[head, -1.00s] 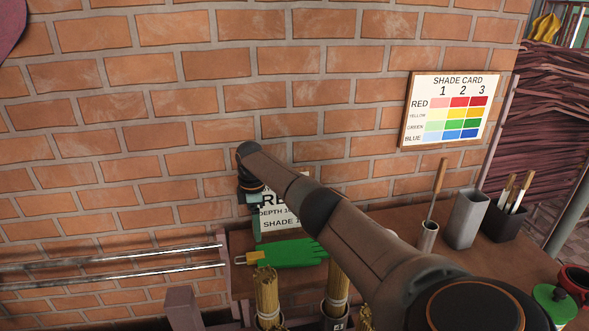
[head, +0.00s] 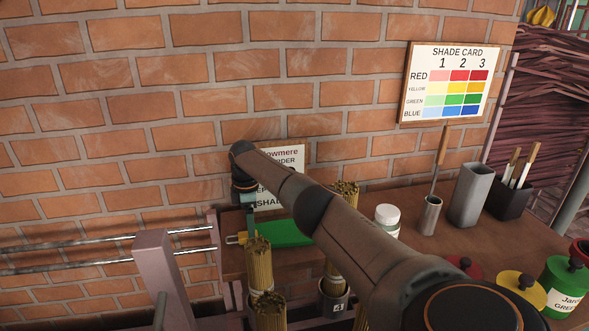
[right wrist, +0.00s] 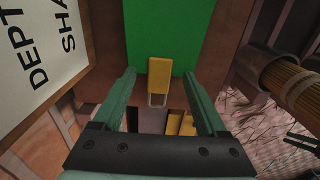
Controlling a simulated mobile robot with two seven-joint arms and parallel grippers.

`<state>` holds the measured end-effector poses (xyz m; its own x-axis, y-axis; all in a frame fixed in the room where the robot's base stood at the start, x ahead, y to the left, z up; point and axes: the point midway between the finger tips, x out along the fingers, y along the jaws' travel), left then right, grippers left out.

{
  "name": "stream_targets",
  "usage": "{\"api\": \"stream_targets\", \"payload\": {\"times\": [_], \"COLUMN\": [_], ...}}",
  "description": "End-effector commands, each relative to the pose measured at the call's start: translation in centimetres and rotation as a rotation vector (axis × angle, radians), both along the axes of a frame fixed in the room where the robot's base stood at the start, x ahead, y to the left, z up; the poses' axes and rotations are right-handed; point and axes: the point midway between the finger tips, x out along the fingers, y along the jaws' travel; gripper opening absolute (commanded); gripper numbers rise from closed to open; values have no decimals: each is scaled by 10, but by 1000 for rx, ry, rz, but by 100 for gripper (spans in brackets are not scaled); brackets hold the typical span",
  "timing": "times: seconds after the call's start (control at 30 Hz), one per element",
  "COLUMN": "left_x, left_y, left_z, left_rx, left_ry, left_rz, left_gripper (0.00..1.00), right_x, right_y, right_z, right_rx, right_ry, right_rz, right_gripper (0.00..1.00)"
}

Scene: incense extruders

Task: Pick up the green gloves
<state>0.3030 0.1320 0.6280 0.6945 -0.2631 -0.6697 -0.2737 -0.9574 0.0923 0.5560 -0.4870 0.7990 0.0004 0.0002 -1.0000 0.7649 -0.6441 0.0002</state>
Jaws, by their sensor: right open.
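The green gloves (head: 285,234) lie on the wooden shelf by the brick wall, with a yellow tab at their left end. My right arm and a bundle of sticks hide part of them in the head view. In the right wrist view the gloves (right wrist: 163,28) are a flat green shape at the top, and the yellow tab (right wrist: 159,75) with its wire loop shows between my fingers. My right gripper (right wrist: 159,76) is open and empty, its fingers either side of the tab. In the head view the right gripper (head: 249,226) is above the gloves' left end. My left gripper is out of view.
Bundles of brown sticks (head: 258,265) stand in front of the gloves. A white sign (head: 284,165) leans behind. A white-lidded jar (head: 387,221), a grey holder (head: 469,195) and colored-lid jars (head: 563,285) stand right. Metal rails (head: 110,250) run left.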

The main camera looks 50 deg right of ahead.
Motion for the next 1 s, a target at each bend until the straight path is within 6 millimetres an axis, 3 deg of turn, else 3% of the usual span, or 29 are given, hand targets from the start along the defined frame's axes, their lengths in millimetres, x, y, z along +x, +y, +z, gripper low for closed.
{"api": "stream_targets", "payload": {"times": [0.03, 0.2, 0.5, 1.0], "left_x": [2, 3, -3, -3], "left_y": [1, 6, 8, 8], "left_z": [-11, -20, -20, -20], "left_rx": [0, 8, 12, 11], "left_ry": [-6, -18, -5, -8], "left_rz": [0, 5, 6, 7], "left_gripper": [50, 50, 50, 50], "right_x": [0, 0, 0, 0], "right_y": [-1, 0, 0, 0], "right_z": [-12, -27, -26, -27], "right_rx": [-1, 0, -1, 0], "right_ry": [-1, 1, 1, 1], "right_rz": [-1, 0, 0, 0], "right_gripper": [75, 75, 74, 18]}}
